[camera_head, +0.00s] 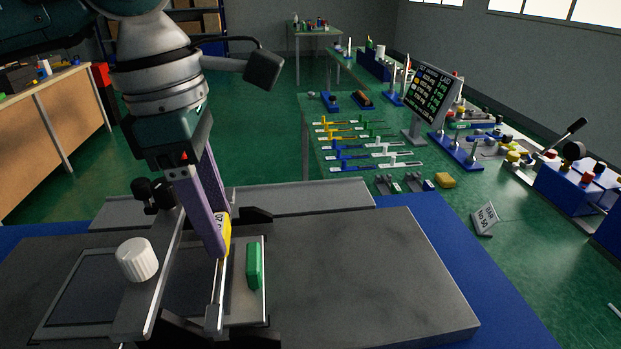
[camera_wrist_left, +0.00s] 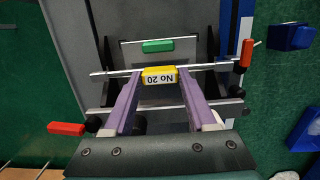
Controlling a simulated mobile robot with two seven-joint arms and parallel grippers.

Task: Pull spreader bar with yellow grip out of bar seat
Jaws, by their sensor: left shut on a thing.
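The spreader bar's yellow grip (camera_head: 226,238) is between the purple fingers of my left gripper (camera_head: 221,236), which is shut on it. In the left wrist view the yellow grip (camera_wrist_left: 160,75), marked "No 20", sits between the fingertips (camera_wrist_left: 160,80). Its thin metal bar (camera_wrist_left: 112,73) runs out to both sides. The bar lies across or just over the dark bar seat (camera_wrist_left: 205,78); I cannot tell whether it touches. In the head view the near finger hides part of the grip. My right gripper is not in view.
A white knob (camera_head: 137,260) and a metal rail (camera_head: 168,270) stand close on the left. Red handles (camera_wrist_left: 66,128) flank the fixture. The grey plate (camera_head: 390,270) is clear on the right.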

